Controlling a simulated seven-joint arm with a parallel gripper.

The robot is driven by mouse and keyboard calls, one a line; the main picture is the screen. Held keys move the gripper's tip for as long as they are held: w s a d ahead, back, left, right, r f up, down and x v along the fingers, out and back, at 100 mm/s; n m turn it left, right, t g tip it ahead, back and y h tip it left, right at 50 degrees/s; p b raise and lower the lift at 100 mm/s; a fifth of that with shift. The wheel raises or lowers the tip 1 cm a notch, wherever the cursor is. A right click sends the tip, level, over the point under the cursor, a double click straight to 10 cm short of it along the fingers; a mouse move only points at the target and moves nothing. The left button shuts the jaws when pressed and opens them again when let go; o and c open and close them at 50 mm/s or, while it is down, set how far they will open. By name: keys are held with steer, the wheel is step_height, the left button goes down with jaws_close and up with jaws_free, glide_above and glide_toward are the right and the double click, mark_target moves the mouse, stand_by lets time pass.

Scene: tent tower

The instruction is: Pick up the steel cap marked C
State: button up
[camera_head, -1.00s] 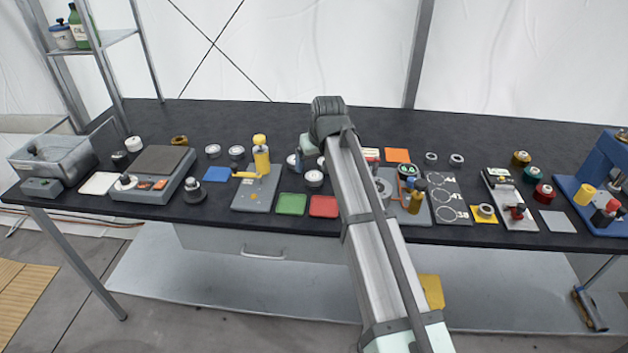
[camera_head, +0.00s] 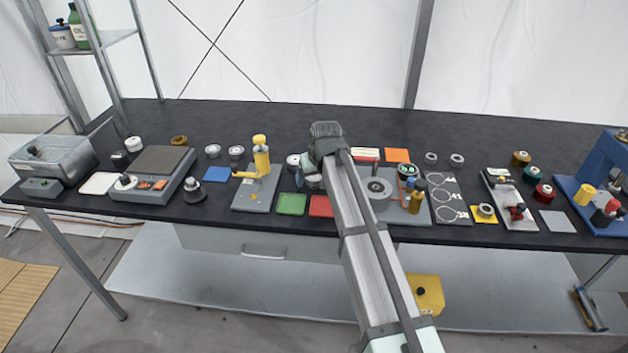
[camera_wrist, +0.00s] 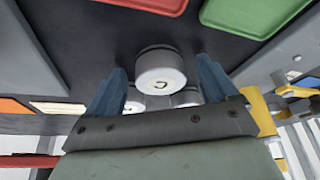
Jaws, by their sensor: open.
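A round steel cap (camera_wrist: 160,72) with a dark, turned mark that looks like a C shows in the wrist view. It stands on the dark bench top near the red pad. In the head view the cap (camera_head: 312,182) is mostly hidden by my arm. My gripper (camera_wrist: 161,66) is open, with one blue-grey finger on each side of the cap in the picture. I cannot tell whether the fingers are down at its height. Two more steel caps, a left one (camera_wrist: 134,101) and a right one (camera_wrist: 187,97), are partly hidden behind the gripper body.
The red pad (camera_head: 321,206) and green pad (camera_head: 291,204) lie in front of the caps. A grey plate with a yellow press (camera_head: 262,160) stands to the left. A grey fixture (camera_head: 379,190) stands close to the right. The back of the bench is clear.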

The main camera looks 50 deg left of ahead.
steer(key=shift+c, duration=0.2)
steer(key=c, duration=1.2)
steer(key=shift+c, duration=0.5)
steer(key=shift+r, duration=0.15)
